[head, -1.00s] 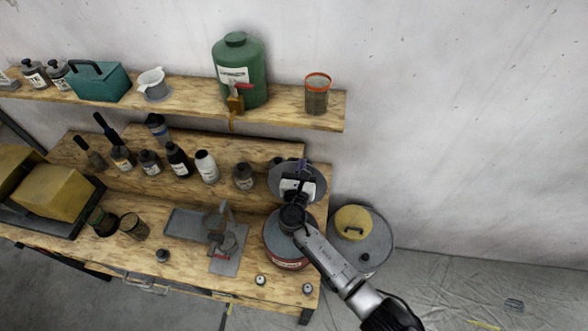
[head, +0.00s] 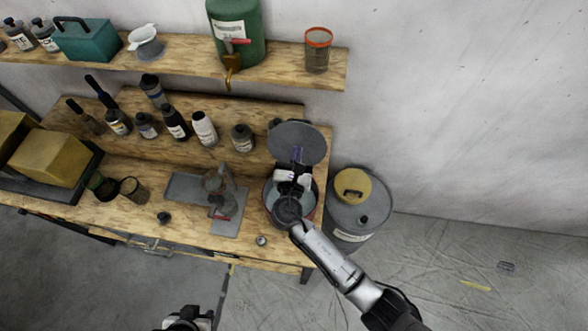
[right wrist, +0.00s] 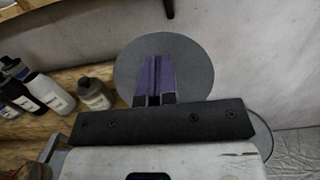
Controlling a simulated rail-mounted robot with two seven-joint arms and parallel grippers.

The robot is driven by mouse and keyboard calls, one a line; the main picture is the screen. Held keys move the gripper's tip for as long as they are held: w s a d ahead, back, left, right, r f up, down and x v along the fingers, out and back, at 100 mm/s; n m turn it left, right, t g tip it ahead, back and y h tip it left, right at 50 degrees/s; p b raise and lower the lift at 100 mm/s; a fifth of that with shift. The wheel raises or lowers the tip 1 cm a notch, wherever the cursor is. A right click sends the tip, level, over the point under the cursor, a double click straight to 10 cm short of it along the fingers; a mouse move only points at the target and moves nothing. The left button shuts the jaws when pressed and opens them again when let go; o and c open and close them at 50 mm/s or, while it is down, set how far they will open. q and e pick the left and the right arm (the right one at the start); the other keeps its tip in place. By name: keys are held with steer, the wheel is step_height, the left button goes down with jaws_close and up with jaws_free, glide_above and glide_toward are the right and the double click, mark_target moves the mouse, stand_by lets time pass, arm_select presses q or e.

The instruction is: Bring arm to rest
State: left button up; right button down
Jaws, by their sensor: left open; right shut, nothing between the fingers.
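My right arm reaches in from the lower right of the head view. My left gripper (head: 188,319) shows only partly at the bottom edge of the head view, over the floor, open, away from the bench.
A grey drum (head: 368,212) with a yellow lid stands right of the bench. Several bottles (head: 204,128) line the bench's rear step. A shelf (head: 180,66) above holds a green canister (head: 236,35) and an orange-rimmed beaker (head: 317,50). The floor at right (head: 440,260) is mostly clear.

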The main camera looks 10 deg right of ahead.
steer(key=shift+b+v, duration=0.35)
steer(key=shift+v, duration=2.15)
steer(key=s+d+m+g+y+p, duration=0.2)
steer(key=s+d+m+g, duration=0.25)
steer(key=s+m, duration=0.4)
steer(key=s+d+r+m+g+y+p, duration=0.1)
steer(key=s+d+m+g+y, duration=0.3)
steer(key=m, duration=0.8)
steer(key=s+d+m+g+p, duration=0.25)
steer(key=s+d+m, duration=0.25)
steer(key=s+m, duration=0.4)
steer(key=s+d+f+m+g+p, duration=0.1)
steer(key=s+d+f+g, duration=0.25)
steer(key=s, duration=0.65)
step_height(320, 180, down, 37)
steer(key=b, duration=3.5)
steer(key=shift+a+r+b, duration=0.15)
steer(key=shift+a+b, duration=0.1)
steer(key=shift+b, duration=0.1)
